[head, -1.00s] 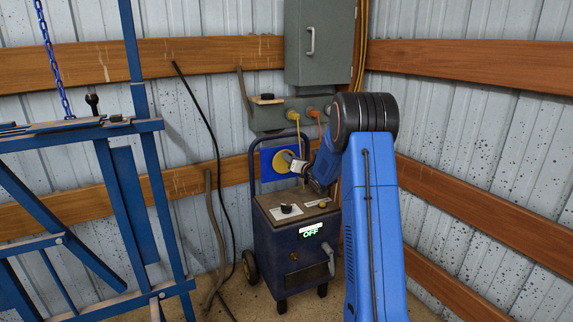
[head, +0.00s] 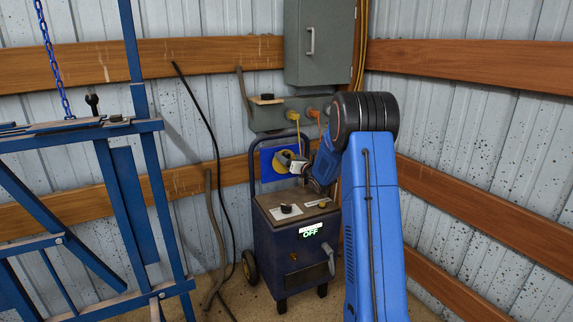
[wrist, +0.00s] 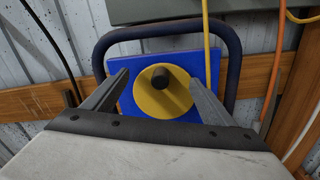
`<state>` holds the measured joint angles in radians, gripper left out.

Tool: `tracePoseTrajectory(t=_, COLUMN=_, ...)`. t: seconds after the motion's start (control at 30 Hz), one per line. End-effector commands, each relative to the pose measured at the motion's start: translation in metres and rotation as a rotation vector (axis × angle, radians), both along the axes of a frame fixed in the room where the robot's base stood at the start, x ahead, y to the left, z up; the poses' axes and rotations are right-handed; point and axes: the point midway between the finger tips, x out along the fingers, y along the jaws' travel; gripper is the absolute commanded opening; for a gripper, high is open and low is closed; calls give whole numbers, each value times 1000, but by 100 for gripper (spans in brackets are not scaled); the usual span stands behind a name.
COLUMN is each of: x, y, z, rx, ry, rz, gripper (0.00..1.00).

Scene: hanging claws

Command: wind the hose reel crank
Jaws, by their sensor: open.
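The hose reel crank shows as a yellow disc (wrist: 145,97) with a dark round knob (wrist: 160,76) standing out from it, in front of a square blue panel (wrist: 208,54). In the head view the blue panel (head: 267,164) is above the back of a dark blue wheeled cart, with the disc partly hidden by my gripper. My gripper (wrist: 158,82) is open, with one finger on each side of the knob in the wrist view. Gaps show between the knob and both fingers. In the head view my gripper (head: 295,163) is close in front of the disc. Exact depth is hard to tell.
A dark tubular handle (wrist: 228,42) arches around the panel. The cart (head: 275,250) with an "OFF" display stands below. A blue steel frame (head: 150,190) is at left. Wooden rails line the walls.

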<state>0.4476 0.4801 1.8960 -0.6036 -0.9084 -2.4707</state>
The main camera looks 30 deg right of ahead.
Motion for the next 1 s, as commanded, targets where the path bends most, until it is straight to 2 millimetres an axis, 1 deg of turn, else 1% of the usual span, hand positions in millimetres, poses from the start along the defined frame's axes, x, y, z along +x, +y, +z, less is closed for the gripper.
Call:
tracePoseTrajectory(t=0.8, x=-52, y=0, z=0, rx=0, ry=1, rz=-1, gripper=78)
tracePoseTrajectory(t=1.0, x=-58, y=0, z=0, rx=0, ry=1, rz=0, gripper=78)
